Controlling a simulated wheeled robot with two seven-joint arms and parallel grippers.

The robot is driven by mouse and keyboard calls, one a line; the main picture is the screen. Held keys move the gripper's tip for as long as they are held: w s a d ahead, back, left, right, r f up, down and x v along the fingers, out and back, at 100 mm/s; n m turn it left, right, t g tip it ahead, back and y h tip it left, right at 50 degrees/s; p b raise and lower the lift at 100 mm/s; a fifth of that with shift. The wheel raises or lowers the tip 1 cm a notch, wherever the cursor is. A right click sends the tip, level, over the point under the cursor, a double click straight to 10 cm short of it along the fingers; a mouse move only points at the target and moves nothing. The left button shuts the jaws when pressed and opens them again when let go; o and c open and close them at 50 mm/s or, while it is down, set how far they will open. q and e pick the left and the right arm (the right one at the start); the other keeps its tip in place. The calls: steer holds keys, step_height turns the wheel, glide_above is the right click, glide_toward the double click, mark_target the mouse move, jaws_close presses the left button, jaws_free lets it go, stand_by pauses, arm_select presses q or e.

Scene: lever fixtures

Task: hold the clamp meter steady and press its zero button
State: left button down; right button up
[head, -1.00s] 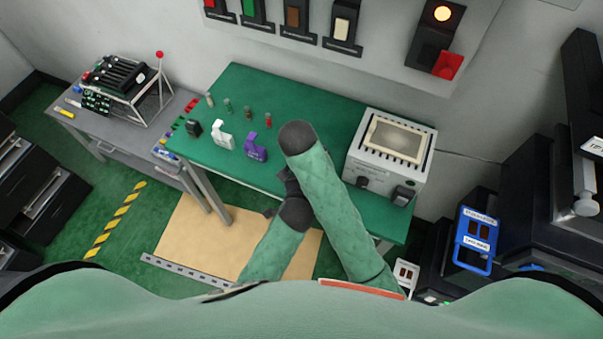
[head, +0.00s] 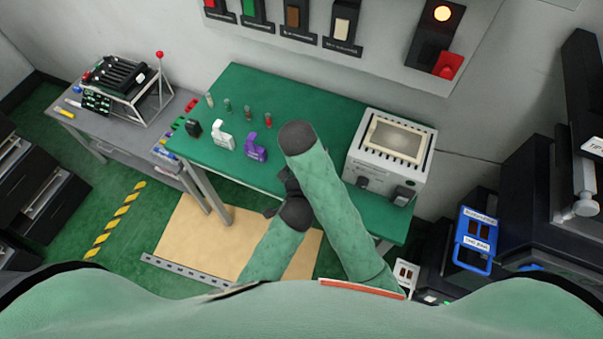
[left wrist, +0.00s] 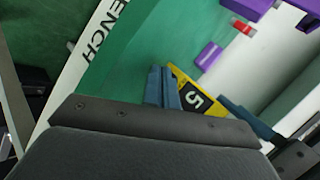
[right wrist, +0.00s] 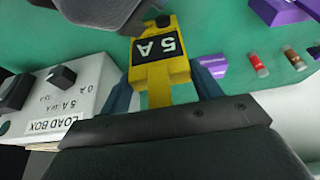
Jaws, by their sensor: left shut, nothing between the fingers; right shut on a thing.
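The clamp meter (right wrist: 160,68) is yellow with a black face reading "5 A". In the right wrist view it sits between the blue fingers of my right gripper (right wrist: 162,92), which is shut on it. It also shows in the left wrist view (left wrist: 186,90), tilted. My left gripper (left wrist: 164,86) is shut and empty, its blue fingertips close beside the meter; I cannot tell whether they touch it. In the head view my arms hide the meter.
A green bench (head: 310,100) holds a white load box (head: 390,155) with knobs, a white block (head: 222,136), a purple block (head: 256,147) and several small fuse-like cylinders. A grey side table (head: 128,137) with a rack stands left. The bench's middle back is clear.

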arm_select(q)
steer(key=shift+w, duration=0.1)
stand_by(0.5)
steer(key=shift+w+d, duration=0.15)
steer(key=shift+w, duration=0.15)
steer(key=shift+w+d, duration=0.15)
steer(key=shift+w, duration=0.2)
stand_by(1.0)
steer(key=shift+s+a, duration=0.3)
steer(key=shift+s, duration=0.45)
steer(key=shift+s, duration=0.1)
steer(key=s, duration=0.1)
steer(key=s+a, duration=0.1)
steer(key=s, duration=0.1)
steer(key=s+a, duration=0.1)
steer(key=shift+s, duration=0.2)
stand_by(0.8)
